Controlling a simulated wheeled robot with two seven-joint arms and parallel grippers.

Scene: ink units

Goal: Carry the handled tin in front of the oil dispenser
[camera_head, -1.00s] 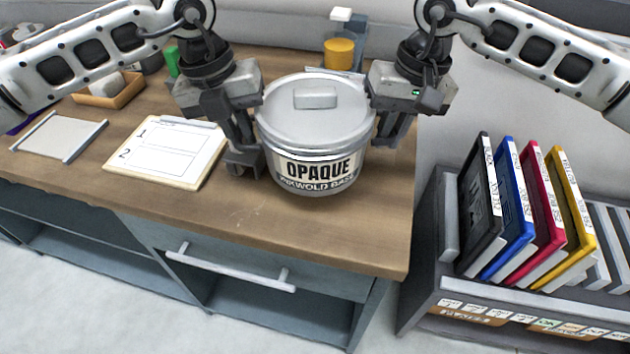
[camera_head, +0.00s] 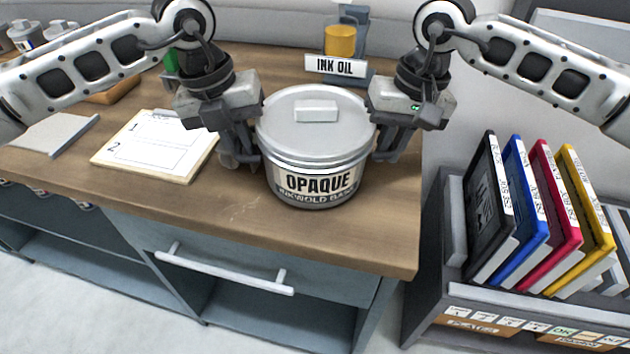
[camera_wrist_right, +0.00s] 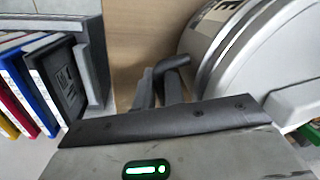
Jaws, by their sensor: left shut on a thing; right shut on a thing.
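The handled tin (camera_head: 315,150) is a large grey lidded pot with an "OPAQUE" label, upright over the front right part of the wooden desk. My left gripper (camera_head: 246,155) is shut on its left side and my right gripper (camera_head: 388,150) on its right side; the jaws hide the handles. I cannot tell whether its base touches the desk. The right wrist view shows the tin's curved side (camera_wrist_right: 215,45) and my right gripper (camera_wrist_right: 165,85) at a dark handle. The oil dispenser (camera_head: 340,42), with an amber cup and an "INK OIL" sign (camera_head: 336,67), stands behind the tin.
A clipboard (camera_head: 155,145) lies left of the tin, with a grey tray-like plate (camera_head: 50,135) further left. The desk's front edge and a drawer handle (camera_head: 225,272) are below the tin. A rack (camera_head: 450,275) of coloured cartridges stands to the right.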

